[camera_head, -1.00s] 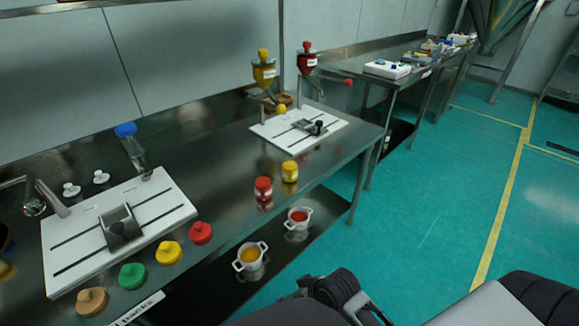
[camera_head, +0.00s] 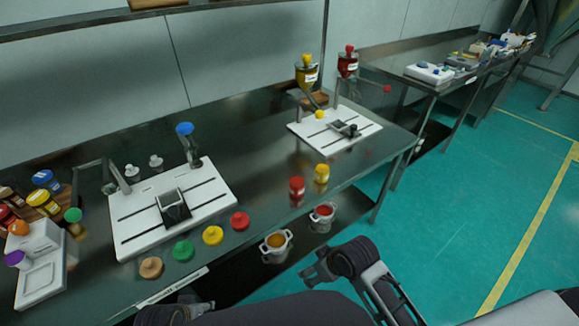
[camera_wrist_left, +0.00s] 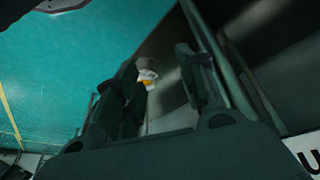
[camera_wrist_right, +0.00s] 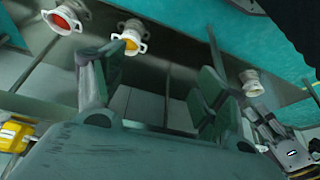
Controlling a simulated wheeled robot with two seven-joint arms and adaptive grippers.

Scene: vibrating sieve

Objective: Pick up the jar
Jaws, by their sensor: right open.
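A jar with a red lid (camera_head: 297,187) and a jar with a yellow lid (camera_head: 321,173) stand upright near the front edge of the steel table. A yellow jar (camera_wrist_right: 16,134) also shows at the left edge of the right wrist view. More lidded jars (camera_head: 45,203) stand at the far left. My right gripper (camera_head: 318,270) is in front of the table, below and apart from the two jars; its fingers are open and empty in the right wrist view (camera_wrist_right: 150,78). My left gripper (camera_head: 205,306) is at the bottom edge, mostly hidden; its fingers (camera_wrist_left: 165,65) are apart and empty.
Two white two-handled pots, one with yellow (camera_head: 277,245) and one with red contents (camera_head: 322,215), are below the table's front edge. White boards (camera_head: 138,235) (camera_head: 310,137) with fixtures lie on the table. Several coloured lids (camera_head: 213,235) lie along the front edge.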

